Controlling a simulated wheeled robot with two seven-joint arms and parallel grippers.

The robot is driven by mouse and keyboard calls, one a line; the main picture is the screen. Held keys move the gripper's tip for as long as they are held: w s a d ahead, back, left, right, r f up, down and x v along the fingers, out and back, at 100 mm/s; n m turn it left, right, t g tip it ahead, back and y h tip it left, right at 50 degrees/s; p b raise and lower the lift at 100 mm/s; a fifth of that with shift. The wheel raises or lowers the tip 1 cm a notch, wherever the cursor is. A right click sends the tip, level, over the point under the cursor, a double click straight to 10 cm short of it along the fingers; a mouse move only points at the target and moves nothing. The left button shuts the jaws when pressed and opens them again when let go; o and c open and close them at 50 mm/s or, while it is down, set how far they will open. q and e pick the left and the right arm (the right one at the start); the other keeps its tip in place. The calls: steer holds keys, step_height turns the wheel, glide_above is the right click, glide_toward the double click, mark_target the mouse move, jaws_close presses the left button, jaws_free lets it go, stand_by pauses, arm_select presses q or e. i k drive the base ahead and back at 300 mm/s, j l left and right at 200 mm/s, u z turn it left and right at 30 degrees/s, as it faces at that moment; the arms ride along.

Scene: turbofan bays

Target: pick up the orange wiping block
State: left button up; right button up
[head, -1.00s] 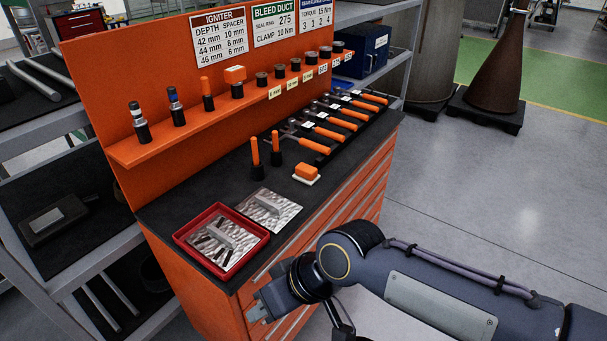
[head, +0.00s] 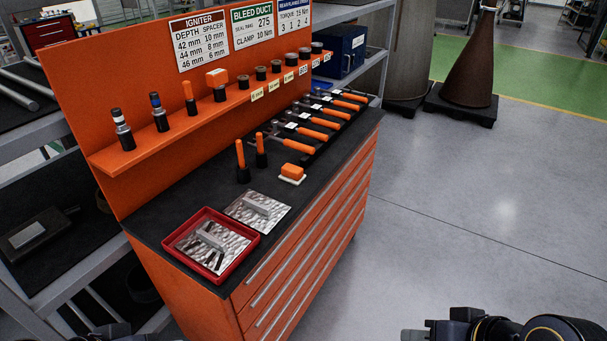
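The orange wiping block (head: 293,171) sits on a white base on the black top of the orange tool cabinet, near its front edge. Nothing touches it. My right gripper (head: 415,335) shows only in part at the bottom edge of the head view, well to the right of and in front of the cabinet. It is away from the block, and its fingers are too cut off to tell open from shut.
A red tray (head: 256,243) and a metal plate (head: 272,221) lie left of the block. Two orange-handled tools (head: 241,160) stand behind it. Several orange-handled wrenches (head: 318,135) lie further back. The floor (head: 450,200) at right is clear.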

mark_target(293, 175)
steer(key=z, duration=4.8)
steer(key=u, duration=4.75)
steer(key=i+l+z, duration=0.2)
steer(key=i, duration=0.3)
steer(key=i+l+z, duration=0.15)
steer(key=i, duration=0.4)
